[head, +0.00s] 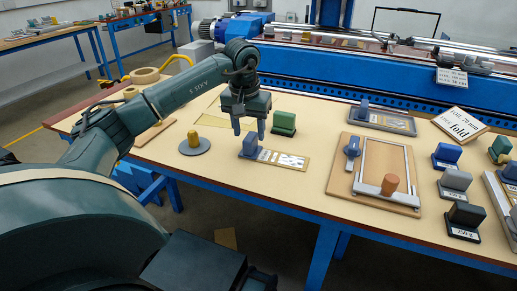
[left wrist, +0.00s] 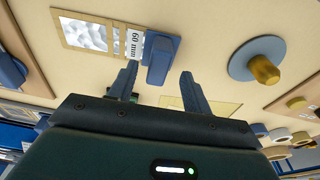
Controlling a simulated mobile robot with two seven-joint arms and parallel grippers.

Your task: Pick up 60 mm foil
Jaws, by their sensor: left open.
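The 60 mm foil is a flat tan strip with silvery patches (head: 288,160), a white label and an upright blue grip block (head: 249,146) at its left end. It lies on the table. The left wrist view shows its "60 mm" label (left wrist: 134,44), silvery foil (left wrist: 84,34) and blue block (left wrist: 160,58). My left gripper (head: 249,130) is open and empty, pointing down above the blue block. In the left wrist view the fingertips (left wrist: 159,68) stand either side of the block's near end; I cannot tell whether they touch it. My right gripper is not in view.
A green block (head: 284,122) stands just behind the foil. A grey disc with a yellow knob (head: 194,145) is to its left. A framed wooden board (head: 380,165) and several labelled blocks lie to the right. The blue winding machine (head: 335,75) runs along the back.

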